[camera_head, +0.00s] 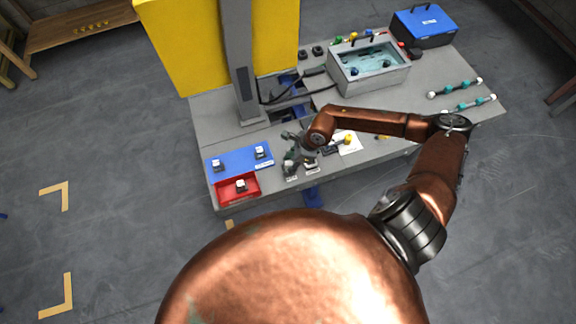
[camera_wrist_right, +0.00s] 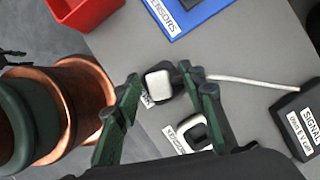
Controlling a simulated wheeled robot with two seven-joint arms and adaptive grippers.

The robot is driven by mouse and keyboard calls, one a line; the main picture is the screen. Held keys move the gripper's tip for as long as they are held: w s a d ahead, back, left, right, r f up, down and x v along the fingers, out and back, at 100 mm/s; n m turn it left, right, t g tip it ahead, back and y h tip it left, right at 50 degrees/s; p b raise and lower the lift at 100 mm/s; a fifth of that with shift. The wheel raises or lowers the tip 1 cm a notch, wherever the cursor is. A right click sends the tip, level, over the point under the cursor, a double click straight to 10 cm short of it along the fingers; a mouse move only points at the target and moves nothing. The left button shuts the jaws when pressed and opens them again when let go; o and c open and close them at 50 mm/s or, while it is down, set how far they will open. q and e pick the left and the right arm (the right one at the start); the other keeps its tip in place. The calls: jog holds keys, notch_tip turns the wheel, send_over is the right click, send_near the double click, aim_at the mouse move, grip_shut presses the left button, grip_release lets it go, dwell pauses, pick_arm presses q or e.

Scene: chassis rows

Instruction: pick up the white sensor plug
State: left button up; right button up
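A white-topped plug with a dark body (camera_wrist_right: 158,84) stands on the grey bench in the right wrist view. My right gripper (camera_wrist_right: 168,90) is around it, one green finger on each side. A gap shows at the left finger; the right finger is close to the plug's dark side, and contact is unclear. In the head view my right gripper (camera_head: 291,164) is low over the bench front and hides the plug. A white socket-like piece with a dark opening (camera_wrist_right: 195,133) sits nearer the wrist, beside a partly covered label. My left gripper is not in view.
A blue SENSORS tray (camera_head: 228,161) with small white-topped pieces and a red bin (camera_head: 254,187) holding another are left of the gripper. A black SIGNAL box (camera_wrist_right: 300,121) with a white cable (camera_wrist_right: 250,81) is to the right. A grey post (camera_head: 240,70) stands behind.

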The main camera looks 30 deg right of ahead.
jog(key=shift+c, duration=0.4)
grip_shut()
jog(key=shift+r, duration=0.1)
